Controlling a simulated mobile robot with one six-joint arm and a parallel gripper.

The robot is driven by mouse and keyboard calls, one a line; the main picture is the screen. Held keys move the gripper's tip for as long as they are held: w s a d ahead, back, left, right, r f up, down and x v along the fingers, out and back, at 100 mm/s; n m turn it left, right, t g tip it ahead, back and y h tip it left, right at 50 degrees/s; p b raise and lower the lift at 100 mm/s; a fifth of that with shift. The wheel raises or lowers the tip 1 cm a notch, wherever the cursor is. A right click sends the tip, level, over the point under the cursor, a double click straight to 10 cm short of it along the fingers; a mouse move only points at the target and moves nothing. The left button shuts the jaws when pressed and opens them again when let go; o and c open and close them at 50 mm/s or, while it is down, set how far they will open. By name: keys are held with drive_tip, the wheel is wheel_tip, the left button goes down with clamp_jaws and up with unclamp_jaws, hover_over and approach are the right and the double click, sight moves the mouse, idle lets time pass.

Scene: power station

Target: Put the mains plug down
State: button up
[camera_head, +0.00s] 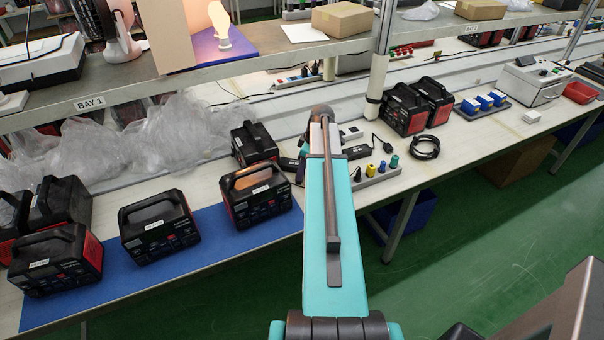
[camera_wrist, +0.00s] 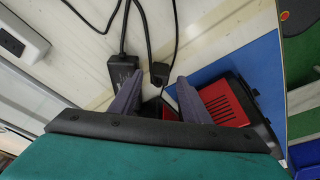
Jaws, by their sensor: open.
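In the wrist view my gripper (camera_wrist: 160,79) is open, with its two grey fingers spread above the pale bench. A small black plug (camera_wrist: 158,73) on a black cable shows between the fingertips, with a gap to each finger. It looks to be the mains plug, and it appears to rest at the bench surface, though contact is hard to judge. A black adapter block (camera_wrist: 121,68) with its own cable lies beside the left finger. In the head view my arm hides most of the gripper, and I cannot make out the plug there.
A black-and-red power station (camera_wrist: 226,103) stands on the blue mat (camera_wrist: 252,62), close to the right finger. A white socket box (camera_wrist: 22,38) lies at the upper left. In the head view, a rack of coloured plugs (camera_head: 378,174) and a coiled cable (camera_head: 426,147) lie right of my arm.

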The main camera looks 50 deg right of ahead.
drive_tip(key=b+v, duration=0.2)
drive_tip(key=v, duration=0.7)
drive_tip(key=shift+r, duration=0.2)
drive_tip(key=shift+r, duration=0.15)
idle(0.7)
